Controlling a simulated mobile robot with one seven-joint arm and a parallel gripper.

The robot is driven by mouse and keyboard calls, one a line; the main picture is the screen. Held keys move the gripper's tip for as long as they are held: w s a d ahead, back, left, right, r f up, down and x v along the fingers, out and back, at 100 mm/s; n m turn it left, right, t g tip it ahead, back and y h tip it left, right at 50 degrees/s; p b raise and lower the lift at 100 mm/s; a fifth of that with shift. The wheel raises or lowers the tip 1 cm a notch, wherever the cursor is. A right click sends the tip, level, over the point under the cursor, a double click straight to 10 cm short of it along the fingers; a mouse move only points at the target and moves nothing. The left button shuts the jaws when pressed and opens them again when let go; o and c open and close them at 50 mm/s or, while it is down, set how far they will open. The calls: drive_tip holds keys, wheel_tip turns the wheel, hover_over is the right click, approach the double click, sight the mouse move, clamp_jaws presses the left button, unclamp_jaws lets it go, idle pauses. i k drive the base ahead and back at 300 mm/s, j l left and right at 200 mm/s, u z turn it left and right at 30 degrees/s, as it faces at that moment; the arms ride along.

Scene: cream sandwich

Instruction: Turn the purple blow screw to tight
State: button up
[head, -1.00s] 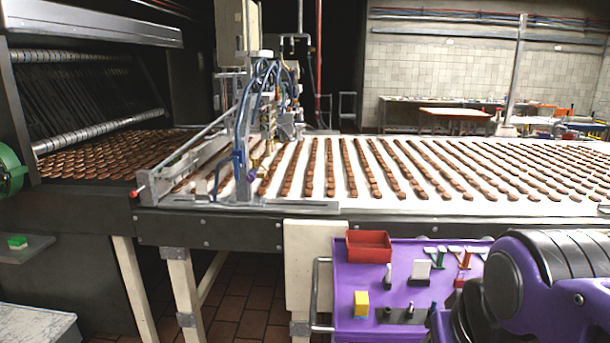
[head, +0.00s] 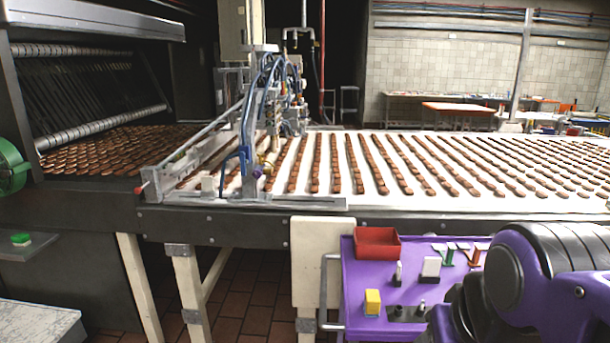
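The depositing machine (head: 268,110) stands across the conveyor left of centre, with blue hoses and several small fittings. A small purple part (head: 257,171) shows low on its front side, beside a brass-coloured fitting and a blue piece; it may be the blow screw, but it is too small to tell its setting. My gripper is out of view. Only purple and black links of my arm show at the lower right, in front of the cart and well to the right of the machine.
The white conveyor (head: 450,205) carries rows of brown biscuits. A purple cart (head: 352,275) in front holds a red bin (head: 377,242), a yellow block (head: 372,302) and small tools. A green wheel (head: 12,167) is at the far left. Tiled floor shows below the conveyor.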

sight(257, 173)
drive_tip(key=i+j, duration=0.15)
drive_tip(key=j, duration=0.25)
drive_tip(key=i+j, duration=0.15)
drive_tip(key=j, duration=0.25)
drive_tip(key=i+j, duration=0.1)
drive_tip(key=j, duration=0.35)
drive_tip(key=i+j, duration=0.15)
drive_tip(key=j, duration=0.25)
